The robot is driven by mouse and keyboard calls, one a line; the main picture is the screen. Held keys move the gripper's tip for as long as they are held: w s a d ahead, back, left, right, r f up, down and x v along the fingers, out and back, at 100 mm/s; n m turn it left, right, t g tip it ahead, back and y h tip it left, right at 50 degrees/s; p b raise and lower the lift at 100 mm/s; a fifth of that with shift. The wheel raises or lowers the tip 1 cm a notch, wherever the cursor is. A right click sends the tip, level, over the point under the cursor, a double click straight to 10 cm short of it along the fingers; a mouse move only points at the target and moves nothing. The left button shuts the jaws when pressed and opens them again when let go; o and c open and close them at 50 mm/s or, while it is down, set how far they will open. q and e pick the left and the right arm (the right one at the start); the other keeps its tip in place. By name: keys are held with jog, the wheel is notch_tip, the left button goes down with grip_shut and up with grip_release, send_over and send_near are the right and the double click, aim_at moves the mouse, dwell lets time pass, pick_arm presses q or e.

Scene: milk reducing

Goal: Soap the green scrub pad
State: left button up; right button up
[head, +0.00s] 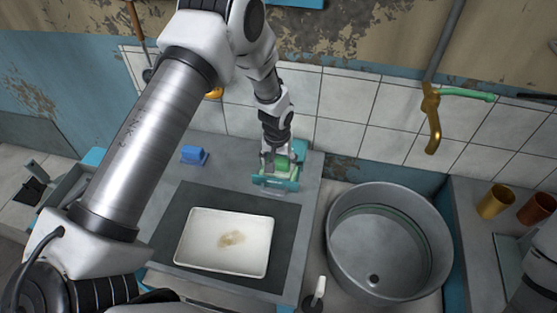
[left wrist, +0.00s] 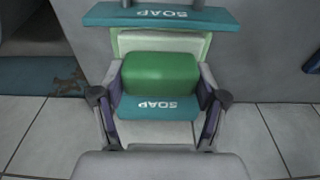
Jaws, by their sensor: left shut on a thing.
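The green scrub pad (left wrist: 160,73) is between the fingers of my left gripper (left wrist: 160,112) in the left wrist view. My left gripper also shows at the back of the counter in the head view (head: 281,164), shut on the pad. The pad is at a teal soap holder (head: 275,182) with SOAP labels. In the left wrist view the holder's labelled panels (left wrist: 160,16) lie on either side of the pad, and a pale surface shows beside it. I cannot tell whether the pad touches the soap. My right gripper is not in view.
A white tray (head: 203,252) with a brown stain lies on a dark mat (head: 285,222). A blue block (head: 195,155) sits behind it. A round metal basin (head: 385,245) is at right below a brass tap (head: 431,118). Metal cups (head: 495,201) stand at far right.

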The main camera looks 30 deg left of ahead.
aim_at(279, 159)
pick_arm(q)
jog(key=shift+r+p, duration=2.45)
jog(key=shift+r, duration=1)
jog(key=shift+w+b, duration=0.2)
jog(key=shift+b, duration=0.1)
jog(key=d+b, duration=0.3)
jog(key=shift+w+d+f+b, duration=0.1)
jog(key=shift+b, duration=0.3)
jog(key=s+d+f+m+b, duration=0.1)
jog(key=s+d+m+b, duration=0.1)
jog(key=s+d, duration=0.3)
jog(key=shift+s+f+m, duration=0.35)
jog(key=shift+s+m, duration=0.15)
jog(key=shift+s, duration=0.55)
